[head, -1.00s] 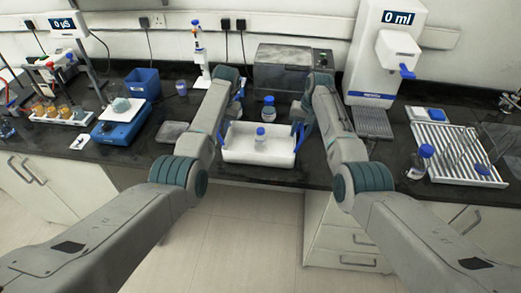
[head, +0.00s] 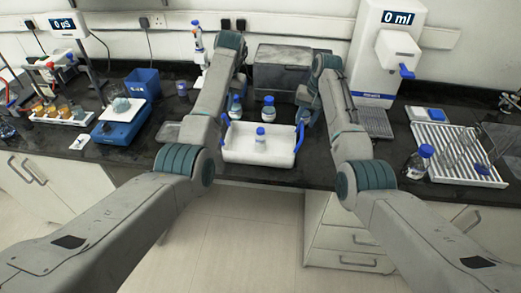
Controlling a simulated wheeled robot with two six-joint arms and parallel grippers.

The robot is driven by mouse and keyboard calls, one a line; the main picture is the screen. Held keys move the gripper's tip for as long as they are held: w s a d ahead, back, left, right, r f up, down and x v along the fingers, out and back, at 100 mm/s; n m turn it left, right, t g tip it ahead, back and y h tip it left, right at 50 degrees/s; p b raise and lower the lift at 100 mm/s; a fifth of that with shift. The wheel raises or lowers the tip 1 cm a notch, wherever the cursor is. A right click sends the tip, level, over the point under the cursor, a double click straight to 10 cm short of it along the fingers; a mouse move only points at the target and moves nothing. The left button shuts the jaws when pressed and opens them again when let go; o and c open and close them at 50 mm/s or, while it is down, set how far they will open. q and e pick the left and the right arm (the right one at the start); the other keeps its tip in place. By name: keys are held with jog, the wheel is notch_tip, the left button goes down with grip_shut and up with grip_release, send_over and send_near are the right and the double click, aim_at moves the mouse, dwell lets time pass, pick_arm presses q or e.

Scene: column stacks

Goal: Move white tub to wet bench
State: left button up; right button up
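The white tub (head: 258,156) stands upright on the dark bench near its front edge, in the middle of the head view. It has blue handles on its left and right sides, and a small blue-capped bottle (head: 260,139) stands in it. My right gripper (head: 306,101) is by the tub's right end, partly hidden by its own arm. My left gripper is behind its own arm near the tub's left end, and its fingers are hidden. I cannot tell whether either gripper touches a handle.
Several blue-capped bottles, one of them at the back (head: 268,106), stand behind the tub. A grey metal box (head: 290,70) is behind them. A blue stirrer (head: 118,130) is at left. A dispenser (head: 385,55) and a white ribbed rack (head: 455,150) are at right.

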jog(key=r, duration=0.2)
jog(key=d+r, duration=0.1)
jog(key=r, duration=0.2)
jog(key=shift+r, duration=0.35)
jog(key=shift+s, duration=0.1)
